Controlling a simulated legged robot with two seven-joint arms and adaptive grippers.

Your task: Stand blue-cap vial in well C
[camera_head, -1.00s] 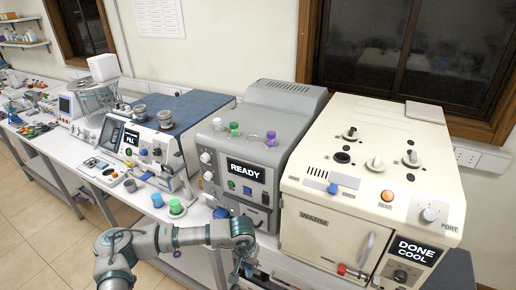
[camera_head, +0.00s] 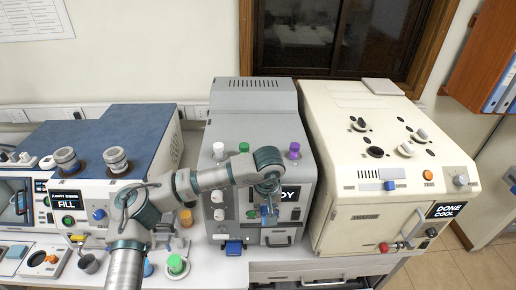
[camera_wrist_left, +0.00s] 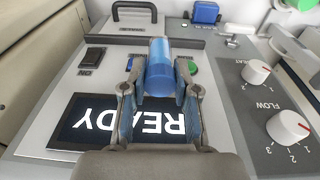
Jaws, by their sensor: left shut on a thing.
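The blue-cap vial shows in the left wrist view as a blue cylinder (camera_wrist_left: 161,70) between the fingers of my left gripper (camera_wrist_left: 160,92), which is shut on it. In the head view this gripper (camera_head: 268,212) hangs fingers down in front of the grey machine's READY panel, below the machine's top. On top of the grey machine (camera_head: 258,100) stand a white-capped vial (camera_head: 218,150), a green-capped vial (camera_head: 244,147) and a purple-capped vial (camera_head: 293,150). My arm covers part of the top's front, and no well letters are readable. My right gripper is not in view.
A cream machine (camera_head: 390,170) stands close on the right. A blue-topped machine (camera_head: 125,140) stands left. An orange cup (camera_head: 185,217), a green-topped item (camera_head: 176,265) and a blue item (camera_head: 148,269) stand on the bench under or near my forearm.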

